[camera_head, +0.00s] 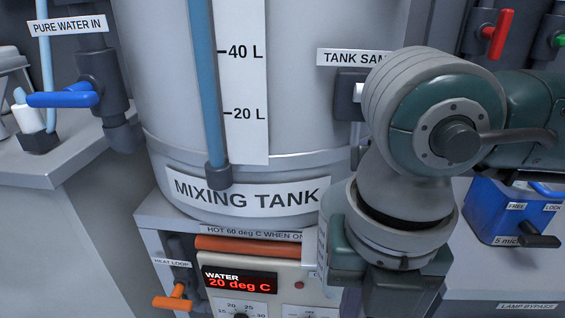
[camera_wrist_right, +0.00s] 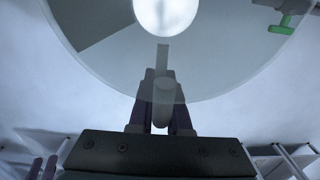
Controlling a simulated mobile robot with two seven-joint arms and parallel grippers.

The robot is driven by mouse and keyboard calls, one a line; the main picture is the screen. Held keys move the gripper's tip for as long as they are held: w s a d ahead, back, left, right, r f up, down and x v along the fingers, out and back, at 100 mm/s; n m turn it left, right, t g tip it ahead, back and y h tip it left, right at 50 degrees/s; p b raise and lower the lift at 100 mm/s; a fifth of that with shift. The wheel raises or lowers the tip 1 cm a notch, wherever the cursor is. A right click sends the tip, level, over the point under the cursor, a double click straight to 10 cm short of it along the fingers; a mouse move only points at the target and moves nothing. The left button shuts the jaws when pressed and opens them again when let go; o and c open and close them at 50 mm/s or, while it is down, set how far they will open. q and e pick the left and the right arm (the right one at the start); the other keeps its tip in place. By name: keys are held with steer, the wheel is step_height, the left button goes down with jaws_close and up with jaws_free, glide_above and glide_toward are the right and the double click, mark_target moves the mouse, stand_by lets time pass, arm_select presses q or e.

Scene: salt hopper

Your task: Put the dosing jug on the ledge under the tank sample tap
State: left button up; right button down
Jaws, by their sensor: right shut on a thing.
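In the head view the label reading TANK SAM... (camera_head: 353,57) is partly covered by my right arm. A dark fitting (camera_head: 350,108) with a white end, the visible part of the sample tap, sits just below it on the tank's right side. The ledge under it is hidden behind my arm. My right gripper (camera_wrist_right: 161,108) is shut on a grey upright handle (camera_wrist_right: 163,100), seen in the right wrist view. A wide see-through round shape, seemingly the dosing jug (camera_wrist_right: 110,75), spreads beyond the handle. The jug does not show in the head view. My left gripper is out of view.
The mixing tank (camera_head: 160,110) fills the middle. A heater panel (camera_head: 270,300) reading 20 degrees is below it. A blue box (camera_head: 490,210) stands at right, beside my arm. A blue valve (camera_head: 65,98) and orange lever (camera_head: 173,300) are at left.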

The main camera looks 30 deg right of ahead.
steer(key=shift+w+d+b, duration=0.5)
steer(key=shift+w+d, duration=0.15)
steer(key=shift+w, duration=0.35)
steer(key=shift+w+d+b, duration=0.55)
steer(key=shift+w+d, duration=0.05)
steer(key=shift+w, duration=0.45)
steer(key=shift+w+d+b, duration=0.5)
steer(key=shift+w+d, duration=0.15)
steer(key=shift+w, duration=0.35)
steer(key=shift+s+f, duration=0.15)
steer(key=shift+f, duration=0.2)
steer(key=shift+f+b, duration=0.15)
steer(key=shift+b, duration=0.15)
steer(key=c, duration=0.8)
jaws_free()
